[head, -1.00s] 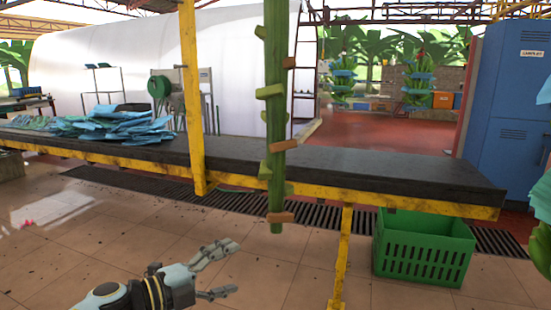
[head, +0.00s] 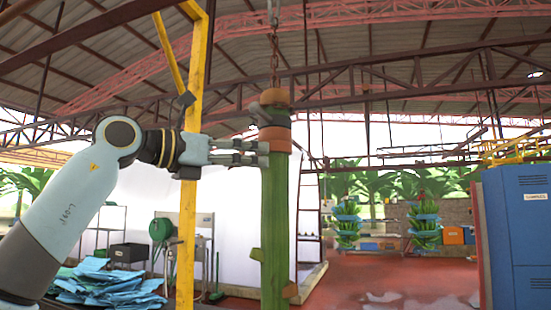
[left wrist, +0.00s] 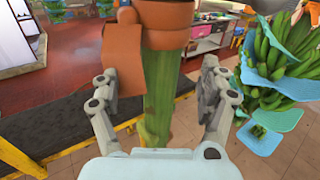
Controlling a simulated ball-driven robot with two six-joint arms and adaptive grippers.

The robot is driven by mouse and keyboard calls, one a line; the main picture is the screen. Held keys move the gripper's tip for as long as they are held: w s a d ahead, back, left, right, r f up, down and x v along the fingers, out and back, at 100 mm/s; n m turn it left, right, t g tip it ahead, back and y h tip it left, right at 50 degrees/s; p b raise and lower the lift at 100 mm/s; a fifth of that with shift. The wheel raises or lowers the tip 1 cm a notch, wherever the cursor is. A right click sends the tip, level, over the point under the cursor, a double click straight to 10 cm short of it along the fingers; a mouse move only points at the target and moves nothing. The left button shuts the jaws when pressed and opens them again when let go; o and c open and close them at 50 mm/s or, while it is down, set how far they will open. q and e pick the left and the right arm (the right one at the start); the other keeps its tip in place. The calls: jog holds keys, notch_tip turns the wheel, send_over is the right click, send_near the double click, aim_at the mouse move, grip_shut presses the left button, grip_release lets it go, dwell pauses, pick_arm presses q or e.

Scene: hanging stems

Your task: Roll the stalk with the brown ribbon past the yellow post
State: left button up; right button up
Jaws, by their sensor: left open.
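The green stalk (head: 275,220) hangs upright from a chain (head: 274,45), with a brown-orange ribbon (head: 276,139) around its top, below a dark collar. The yellow post (head: 187,235) stands to its left. My left gripper (head: 252,153) reaches in from the left, in front of the post, to the stalk's upper part near the ribbon. In the left wrist view its fingers (left wrist: 160,85) are open, one on each side of the stalk (left wrist: 158,90), just below the ribbon (left wrist: 166,28). Whether they touch it I cannot tell. My right gripper is out of view.
A pile of blue pieces (head: 105,284) lies at the lower left. Blue lockers (head: 520,235) stand at the right. A banana bunch with blue sheets (left wrist: 270,75) hangs close on the right in the left wrist view. Red floor is open behind the stalk.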

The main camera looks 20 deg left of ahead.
aim_at(276, 162)
pick_arm(q)
jog(key=p+x, duration=0.1)
jog(key=x, duration=0.5)
jog(key=shift+d+r+p, duration=0.1)
jog(key=shift+d+p, duration=0.1)
jog(key=shift+p, duration=0.15)
jog(key=shift+w+d, duration=0.3)
jog(key=shift+w, duration=0.2)
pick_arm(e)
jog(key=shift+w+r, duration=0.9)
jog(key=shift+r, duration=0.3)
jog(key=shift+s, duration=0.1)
pick_arm(q)
jog(key=shift+c, duration=0.8)
jog(key=shift+w, duration=0.1)
grip_shut()
